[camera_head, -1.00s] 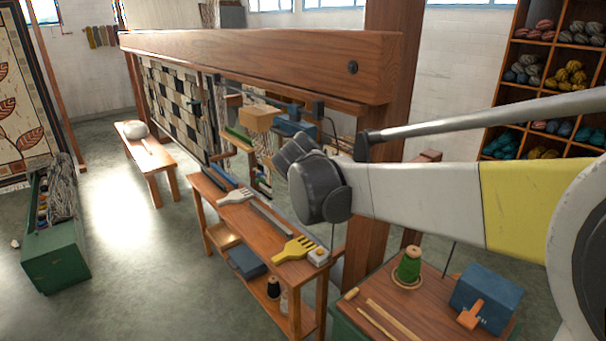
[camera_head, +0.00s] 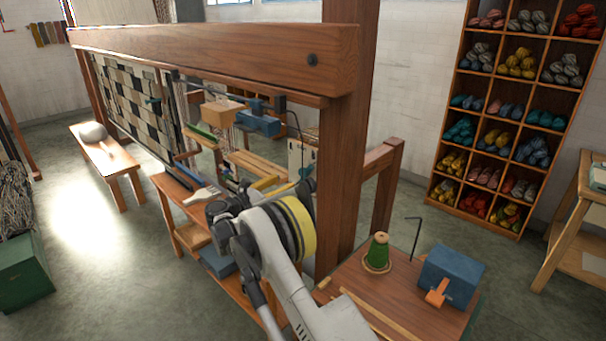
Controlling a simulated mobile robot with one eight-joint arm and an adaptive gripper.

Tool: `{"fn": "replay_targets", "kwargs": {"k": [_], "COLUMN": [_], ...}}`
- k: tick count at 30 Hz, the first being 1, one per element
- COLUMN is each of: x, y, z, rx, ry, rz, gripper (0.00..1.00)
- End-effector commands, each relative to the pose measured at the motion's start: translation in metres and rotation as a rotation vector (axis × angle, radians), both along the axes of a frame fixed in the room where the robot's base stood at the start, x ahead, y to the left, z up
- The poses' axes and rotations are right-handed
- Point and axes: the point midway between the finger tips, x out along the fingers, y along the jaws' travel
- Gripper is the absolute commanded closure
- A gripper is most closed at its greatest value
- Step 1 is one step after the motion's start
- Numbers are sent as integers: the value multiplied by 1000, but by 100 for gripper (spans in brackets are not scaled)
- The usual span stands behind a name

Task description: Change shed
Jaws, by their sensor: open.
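The large wooden loom (camera_head: 215,48) stands across the middle of the head view, with a checked black, grey and cream weave (camera_head: 128,95) at its left part. Under its top beam hang a tan block (camera_head: 222,111) and a blue block (camera_head: 257,123), near a thin dark rod. Green and blue bars lie lower in the loom, partly hidden. My arm (camera_head: 290,225) rises from the bottom, its dark joints and yellow band in front of the loom's lower right part. My gripper cannot be made out; the arm's end seems hidden behind its links.
A wooden bench (camera_head: 193,205) carries a pale comb (camera_head: 202,196). On the near right table stand a green thread cone (camera_head: 377,252) and a blue block with an orange clamp (camera_head: 450,275). A yarn shelf (camera_head: 510,110) stands right.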

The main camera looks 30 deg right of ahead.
Motion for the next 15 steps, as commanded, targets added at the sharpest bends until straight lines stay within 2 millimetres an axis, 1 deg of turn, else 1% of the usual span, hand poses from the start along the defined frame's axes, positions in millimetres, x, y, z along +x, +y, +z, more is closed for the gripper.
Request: {"fn": "replay_targets", "kwargs": {"k": [9,15], "x": [20,30], "y": [-58,-86], "z": [-2,-1], "rx": [3,4], "ry": [-2,-2], "rz": [-2,-1], "gripper": [47,47]}}
